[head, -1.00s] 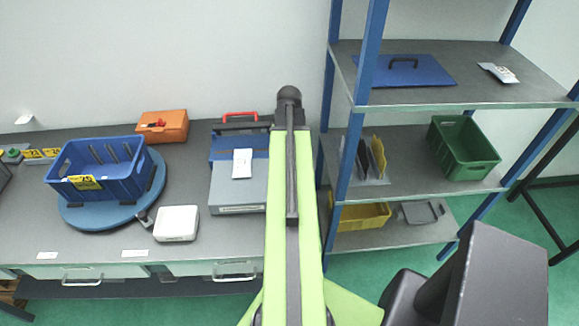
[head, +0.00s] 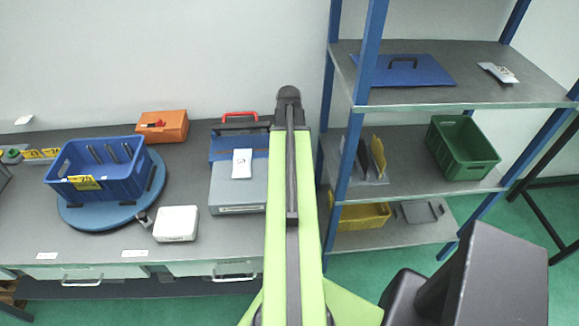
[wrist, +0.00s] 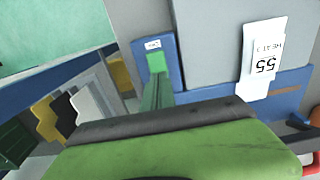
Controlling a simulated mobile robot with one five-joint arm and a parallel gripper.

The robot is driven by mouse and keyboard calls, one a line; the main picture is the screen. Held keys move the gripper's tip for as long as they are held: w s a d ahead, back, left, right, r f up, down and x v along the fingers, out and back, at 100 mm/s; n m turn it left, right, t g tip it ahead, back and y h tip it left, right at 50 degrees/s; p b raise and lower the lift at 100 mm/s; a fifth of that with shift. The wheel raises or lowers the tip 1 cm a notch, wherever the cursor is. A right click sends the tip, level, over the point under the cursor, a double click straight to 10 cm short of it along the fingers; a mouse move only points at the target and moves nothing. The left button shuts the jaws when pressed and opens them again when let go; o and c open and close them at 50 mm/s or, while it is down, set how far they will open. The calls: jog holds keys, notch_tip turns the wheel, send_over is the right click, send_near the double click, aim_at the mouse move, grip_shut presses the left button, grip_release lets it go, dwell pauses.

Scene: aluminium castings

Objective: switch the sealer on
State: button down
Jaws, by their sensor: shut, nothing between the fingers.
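The sealer (head: 238,185) is a grey, box-like machine with a blue band and a red handle at its back, standing on the bench just left of my arm. A white card lies on its top. In the wrist view, the sealer's grey top (wrist: 208,45) and a blue strip (wrist: 130,20) with a small white label show. My gripper (wrist: 156,82) appears as a narrow green shape, shut and empty, over or against this blue strip. I cannot tell whether it touches. My arm hides the sealer's right side in the head view, and no switch is clearly seen.
A blue crate (head: 120,190) on a round blue turntable, a white box (head: 176,223) and an orange case (head: 162,126) stand left of the sealer. A shelf rack (head: 440,100) with blue posts, bearing a green crate (head: 470,165), stands close to my arm's right.

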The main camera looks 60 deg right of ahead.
jog(key=shift+f+b, duration=0.95)
dwell(0.3)
jog(key=shift+r, duration=0.1)
notch_tip(320, 180, up, 7)
jog(key=p, duration=0.7)
